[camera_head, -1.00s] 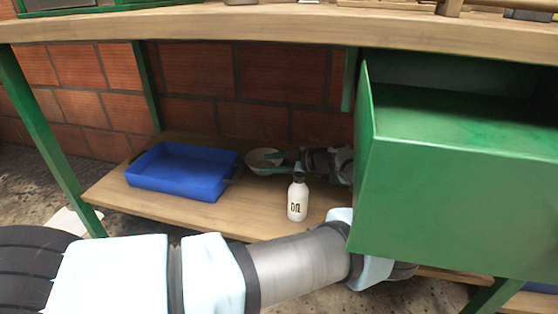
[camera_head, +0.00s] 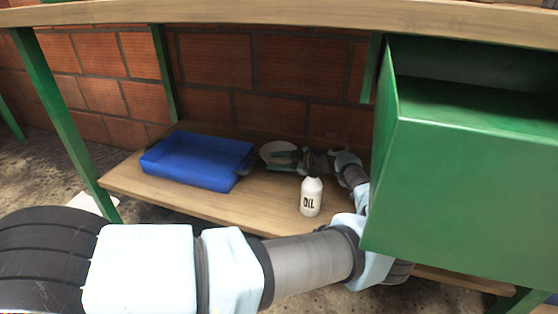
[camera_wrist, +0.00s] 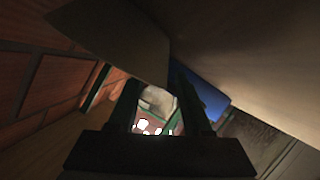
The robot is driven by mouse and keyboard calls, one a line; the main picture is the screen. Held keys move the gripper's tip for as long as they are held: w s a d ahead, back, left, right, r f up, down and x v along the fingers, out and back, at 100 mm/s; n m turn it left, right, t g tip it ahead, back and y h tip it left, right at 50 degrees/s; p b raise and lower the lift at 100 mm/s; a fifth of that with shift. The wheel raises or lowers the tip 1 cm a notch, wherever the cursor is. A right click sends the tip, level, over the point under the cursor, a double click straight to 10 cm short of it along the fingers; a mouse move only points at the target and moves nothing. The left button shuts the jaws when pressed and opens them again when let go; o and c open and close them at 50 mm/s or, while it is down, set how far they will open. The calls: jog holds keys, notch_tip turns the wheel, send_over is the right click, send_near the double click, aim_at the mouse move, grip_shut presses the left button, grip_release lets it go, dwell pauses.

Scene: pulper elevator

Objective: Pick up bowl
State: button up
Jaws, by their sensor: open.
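The bowl (camera_head: 277,151) is a pale, round bowl on the low wooden shelf, near the brick wall and to the right of the blue tray. My gripper (camera_head: 285,158) reaches in from the right, with its fingers overlapping the bowl's near side. In the wrist view, the bowl (camera_wrist: 157,98) shows as a pale shape between the two dark fingers of my gripper (camera_wrist: 155,88). The fingers are apart. I cannot tell whether either finger touches the bowl. Part of the bowl is hidden by the fingers.
A blue tray (camera_head: 198,165) stands close on the left. A white bottle marked OIL (camera_head: 311,198) stands in front of my forearm. The wooden shelf (camera_head: 245,212) is bare at its front. A green cabinet (camera_head: 470,165) and the tabletop (camera_head: 300,14) confine the space.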

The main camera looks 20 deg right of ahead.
jog(key=shift+w+a+f, duration=0.2)
jog(key=shift+w+a, duration=0.15)
jog(key=shift+w, duration=0.15)
grip_shut()
